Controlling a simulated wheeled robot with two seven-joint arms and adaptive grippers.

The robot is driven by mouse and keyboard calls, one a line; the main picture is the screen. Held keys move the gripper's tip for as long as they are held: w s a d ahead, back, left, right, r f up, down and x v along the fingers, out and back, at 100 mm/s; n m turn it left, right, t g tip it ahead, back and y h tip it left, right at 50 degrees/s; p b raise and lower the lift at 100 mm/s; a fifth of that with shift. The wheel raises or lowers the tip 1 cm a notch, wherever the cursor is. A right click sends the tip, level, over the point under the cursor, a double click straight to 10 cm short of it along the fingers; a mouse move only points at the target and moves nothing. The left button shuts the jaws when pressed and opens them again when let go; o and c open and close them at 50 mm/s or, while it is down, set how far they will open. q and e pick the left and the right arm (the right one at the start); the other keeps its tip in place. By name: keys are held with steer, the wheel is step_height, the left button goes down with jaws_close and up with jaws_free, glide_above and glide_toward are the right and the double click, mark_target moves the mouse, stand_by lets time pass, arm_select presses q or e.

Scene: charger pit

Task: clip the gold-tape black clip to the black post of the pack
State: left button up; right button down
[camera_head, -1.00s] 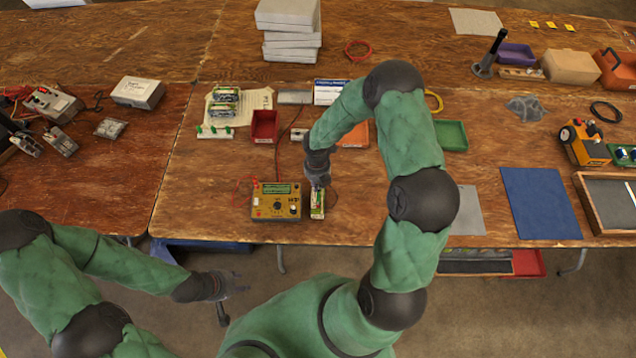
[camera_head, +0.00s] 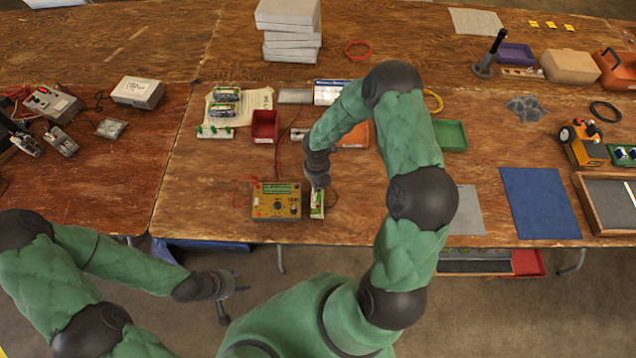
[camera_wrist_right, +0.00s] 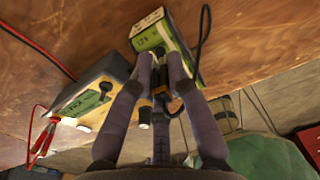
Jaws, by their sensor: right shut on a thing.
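The pack (camera_head: 317,207), a small white-and-green block, stands on the front of the table right of the yellow charger (camera_head: 277,203). In the right wrist view the pack (camera_wrist_right: 160,35) lies just beyond my fingertips. My left gripper (camera_head: 236,284) is open and empty, off the table's front edge.
A black lead (camera_wrist_right: 205,35) curves beside the pack. Bare table lies left of the charger.

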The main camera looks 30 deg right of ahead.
stand_by(0.7)
steer(key=c, duration=1.1)
jaws_free()
steer(key=shift+o, duration=0.9)
steer(key=shift+r+p, duration=3.5)
steer(key=shift+r, duration=0.2)
